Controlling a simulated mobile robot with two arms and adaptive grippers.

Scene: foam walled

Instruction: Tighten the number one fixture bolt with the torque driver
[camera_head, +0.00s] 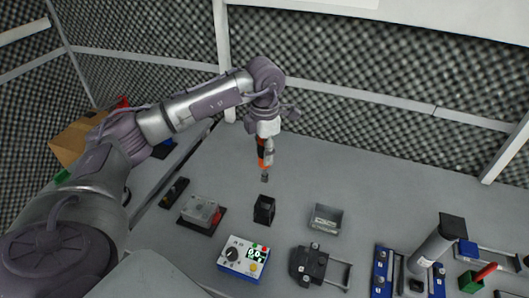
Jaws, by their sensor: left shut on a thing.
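My left gripper (268,132) hangs over the table near the back and is shut on the orange and black torque driver (263,157). The driver points down, its dark tip above and apart from a black open-topped holder (264,210). A blue and dark fixture (381,270) with small pale marks stands at the lower right. The bolts and their numbers are too small to tell apart. My right gripper is not in view.
A white control box with a dial (243,256), a black clamp-like device (309,265), a grey tray (326,218) and a grey box (199,211) stand in front. The table's back middle is clear before dark foam walls (350,70).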

